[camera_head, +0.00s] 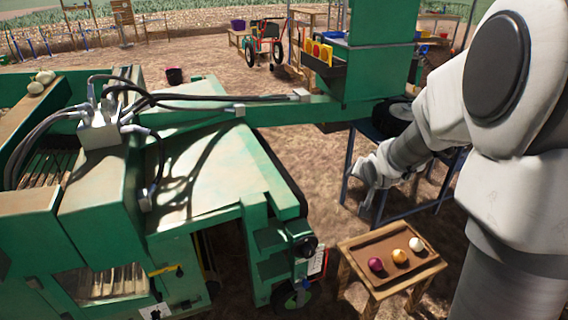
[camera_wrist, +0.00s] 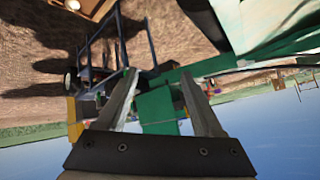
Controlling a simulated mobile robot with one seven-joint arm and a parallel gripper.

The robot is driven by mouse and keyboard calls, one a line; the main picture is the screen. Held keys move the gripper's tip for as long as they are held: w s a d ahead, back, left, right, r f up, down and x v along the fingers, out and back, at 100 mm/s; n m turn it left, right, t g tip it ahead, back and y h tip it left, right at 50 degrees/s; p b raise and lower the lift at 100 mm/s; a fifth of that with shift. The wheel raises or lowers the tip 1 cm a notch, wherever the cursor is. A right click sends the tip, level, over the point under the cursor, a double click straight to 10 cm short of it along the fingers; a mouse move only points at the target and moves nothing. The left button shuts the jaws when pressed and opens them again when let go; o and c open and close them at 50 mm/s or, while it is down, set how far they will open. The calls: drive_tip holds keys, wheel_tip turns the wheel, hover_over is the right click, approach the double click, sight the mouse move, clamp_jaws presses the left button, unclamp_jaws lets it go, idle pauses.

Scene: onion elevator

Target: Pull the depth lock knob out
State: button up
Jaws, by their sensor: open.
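My gripper (camera_head: 368,205) hangs at the end of my arm, right of the green machine (camera_head: 215,165) in the head view. In the wrist view its two fingers (camera_wrist: 158,76) are spread with nothing between them. A round black knob (camera_head: 308,246) sits on the machine's near right corner, above a wheel; it may be the depth lock knob, but I cannot be sure. My gripper is apart from it, above and to its right. I cannot make out the knob in the wrist view, which is upside down and shows ground, a green column and sky.
A small wooden table (camera_head: 390,268) with a purple, an orange and a white onion stands below my gripper. A blue metal frame (camera_head: 348,165) stands close beside my gripper. A yellow handle (camera_head: 165,271) is on the machine's front. Bare soil lies between machine and table.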

drive_tip(key=w+d+f+m+t+y+b, duration=0.1)
drive_tip(key=w+f+b, duration=0.15)
drive_tip(key=f, duration=0.55)
drive_tip(key=w+d+f+m+b, duration=0.1)
drive_tip(key=w+f, duration=0.3)
drive_tip(key=f, duration=0.4)
drive_tip(key=m+t+y+b, duration=0.65)
drive_tip(key=m+b, duration=0.35)
drive_tip(key=m, duration=0.3)
approach(308, 286)
drive_tip(key=shift+t+h, duration=0.25)
drive_tip(key=b+x, duration=0.2)
drive_tip(key=x, duration=0.3)
drive_tip(key=b+x, duration=0.2)
drive_tip(key=x, duration=0.4)
drive_tip(key=shift+s+a+f, duration=0.1)
drive_tip(key=shift+a+f, duration=0.1)
drive_tip(key=shift+f, duration=0.05)
clamp_jaws()
